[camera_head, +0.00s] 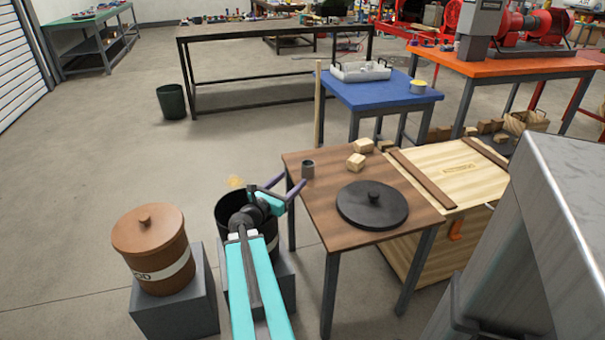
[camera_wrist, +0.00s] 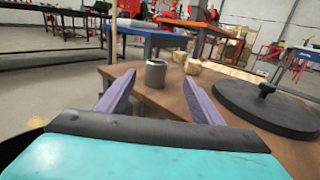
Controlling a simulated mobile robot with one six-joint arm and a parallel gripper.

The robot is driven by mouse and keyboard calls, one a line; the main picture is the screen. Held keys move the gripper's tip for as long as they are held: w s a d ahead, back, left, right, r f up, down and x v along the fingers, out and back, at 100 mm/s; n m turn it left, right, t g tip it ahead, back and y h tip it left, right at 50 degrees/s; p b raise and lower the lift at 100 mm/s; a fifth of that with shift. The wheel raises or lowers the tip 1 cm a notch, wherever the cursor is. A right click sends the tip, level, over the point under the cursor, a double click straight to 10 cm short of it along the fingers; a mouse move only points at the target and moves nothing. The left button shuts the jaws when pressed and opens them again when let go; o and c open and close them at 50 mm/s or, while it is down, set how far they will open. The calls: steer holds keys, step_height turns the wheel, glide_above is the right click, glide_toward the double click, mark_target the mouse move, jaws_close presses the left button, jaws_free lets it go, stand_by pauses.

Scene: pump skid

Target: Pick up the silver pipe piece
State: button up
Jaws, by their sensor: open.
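The silver pipe piece (camera_head: 308,169) is a short grey cylinder standing upright near the left edge of the brown table (camera_head: 325,215). In the wrist view the pipe piece (camera_wrist: 155,74) stands beyond my fingertips, roughly between their lines, with its open top rim showing. My gripper (camera_head: 286,188) is open and empty, with its purple fingers pointing toward the pipe piece. In the wrist view the two fingers of my gripper (camera_wrist: 163,85) are spread wide. The pipe piece appears apart from both fingers.
A black round lid (camera_head: 372,206) lies right of the pipe piece. Wooden blocks (camera_head: 356,161) sit behind it. A dark bin (camera_head: 233,208) stands below my arm, beside a brown lidded pot (camera_head: 151,245). A wooden crate (camera_head: 465,185) adjoins the table's right side.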

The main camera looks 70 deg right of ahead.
mark_target(304, 167)
steer(key=shift+w, duration=0.2)
steer(key=shift+b+x, duration=0.35)
steer(key=shift+x, duration=3.8)
steer(key=shift+w+d, duration=0.15)
steer(key=shift+b+x, duration=0.45)
steer(key=shift+x, duration=2.05)
steer(key=c, duration=1.2)
